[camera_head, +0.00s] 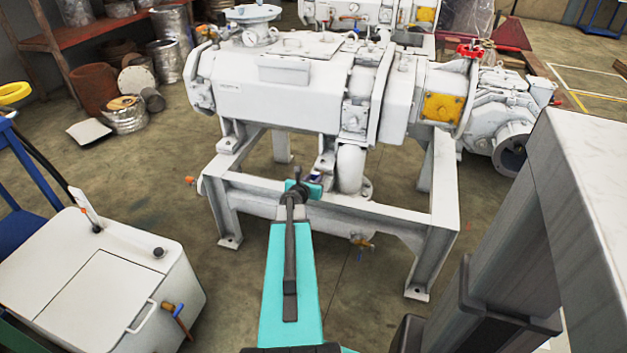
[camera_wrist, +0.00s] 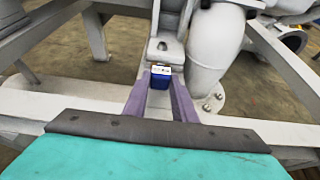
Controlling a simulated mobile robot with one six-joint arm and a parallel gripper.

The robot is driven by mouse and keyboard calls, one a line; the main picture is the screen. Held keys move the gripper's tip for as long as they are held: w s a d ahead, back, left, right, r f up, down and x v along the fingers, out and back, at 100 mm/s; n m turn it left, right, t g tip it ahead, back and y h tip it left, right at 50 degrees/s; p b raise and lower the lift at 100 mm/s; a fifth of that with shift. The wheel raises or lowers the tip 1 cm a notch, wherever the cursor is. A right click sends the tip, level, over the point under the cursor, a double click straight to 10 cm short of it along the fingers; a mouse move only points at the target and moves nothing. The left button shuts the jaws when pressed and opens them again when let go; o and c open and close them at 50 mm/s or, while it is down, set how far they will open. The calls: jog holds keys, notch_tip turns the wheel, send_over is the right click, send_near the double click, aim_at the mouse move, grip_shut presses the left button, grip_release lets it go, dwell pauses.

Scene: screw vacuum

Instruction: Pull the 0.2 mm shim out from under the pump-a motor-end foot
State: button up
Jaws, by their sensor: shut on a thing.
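The white pump (camera_head: 275,100) stands on a grey steel frame. Its foot (camera_wrist: 166,48), with a bolt in it, shows straight ahead in the wrist view. My gripper (camera_wrist: 161,88) has its two purple fingers at the near side of this foot. The fingers are shut on a small blue block (camera_wrist: 161,84) with a white and orange label on top, which looks like the shim's tab. The thin shim metal itself cannot be made out, nor whether any of it lies under the foot. In the head view my gripper (camera_head: 314,179) is at the frame's top, below the pump.
A grey frame beam (camera_head: 385,212) runs across in front of the foot. A thick white pipe (camera_wrist: 215,50) with a bolted flange stands close on the right. A white cabinet (camera_head: 85,285) is at the lower left. Open floor lies left of the frame.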

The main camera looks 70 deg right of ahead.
jog(key=shift+r+p, duration=1)
jog(key=shift+r, duration=0.25)
jog(key=shift+w, duration=0.15)
